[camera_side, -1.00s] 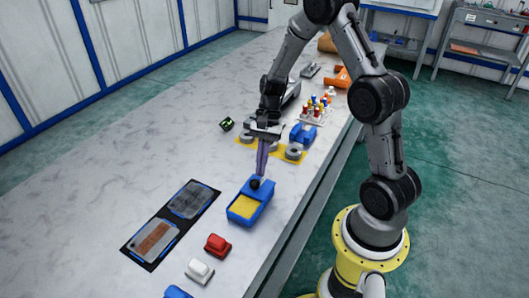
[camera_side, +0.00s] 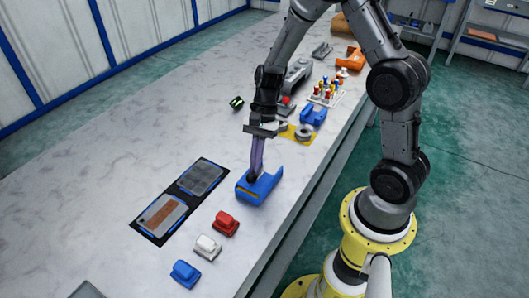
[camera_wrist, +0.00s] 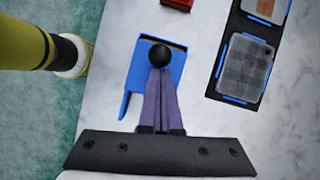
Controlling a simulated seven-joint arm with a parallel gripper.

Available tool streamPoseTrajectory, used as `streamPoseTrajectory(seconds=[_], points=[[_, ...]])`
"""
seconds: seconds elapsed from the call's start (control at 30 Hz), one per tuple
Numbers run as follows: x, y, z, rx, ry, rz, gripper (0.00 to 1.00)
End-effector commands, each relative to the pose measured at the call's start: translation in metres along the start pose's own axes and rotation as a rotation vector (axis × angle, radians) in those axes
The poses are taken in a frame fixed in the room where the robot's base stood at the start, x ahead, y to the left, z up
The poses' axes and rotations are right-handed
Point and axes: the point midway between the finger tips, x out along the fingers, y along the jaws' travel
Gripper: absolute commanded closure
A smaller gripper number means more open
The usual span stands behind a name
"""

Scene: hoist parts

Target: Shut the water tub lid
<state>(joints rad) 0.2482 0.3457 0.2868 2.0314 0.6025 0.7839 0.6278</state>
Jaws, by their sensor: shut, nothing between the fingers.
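The blue water tub (camera_side: 264,190) sits on the table near its front edge. Its blue lid covers most of the top, and a thin yellow strip shows at the tub's side in the side view. My gripper (camera_side: 254,178) is shut and empty, with its tip down at the lid; contact is hard to tell. In the wrist view the dark round tip (camera_wrist: 160,55) lies over the tub (camera_wrist: 140,75) and hides part of it. Whether the lid is fully down cannot be told.
A black mat with two trays (camera_side: 180,200) lies left of the tub. Red (camera_side: 226,223), white (camera_side: 207,247) and blue (camera_side: 186,273) blocks stand in front. A yellow mat with grey rings (camera_side: 303,132) and a blue part (camera_side: 313,115) lie behind. The left table is largely clear.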

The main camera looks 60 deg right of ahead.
Motion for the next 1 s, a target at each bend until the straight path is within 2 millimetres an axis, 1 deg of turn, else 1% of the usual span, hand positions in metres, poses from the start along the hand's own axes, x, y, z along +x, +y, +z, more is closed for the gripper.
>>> streamPoseTrajectory(seconds=[0.03,0.07,0.2,0.53,0.67,0.77,0.83,0.87,0.9,1.0], points=[[0.003,-0.001,0.006,-0.002,0.000,0.001,1.00],[0.004,-0.002,0.009,-0.001,0.000,0.001,1.00],[0.006,-0.002,0.013,0.001,-0.002,0.001,1.00],[0.007,-0.001,0.013,0.003,-0.006,0.004,1.00],[0.004,-0.002,0.003,0.006,-0.005,0.001,1.00],[-0.001,-0.002,-0.013,0.006,-0.002,-0.001,1.00],[-0.005,-0.003,-0.028,0.007,0.001,-0.004,1.00],[-0.010,-0.004,-0.031,0.004,0.003,-0.007,1.00],[-0.021,-0.005,-0.029,-0.001,0.004,-0.011,1.00],[-0.044,-0.004,-0.029,-0.001,0.006,-0.010,1.00]])
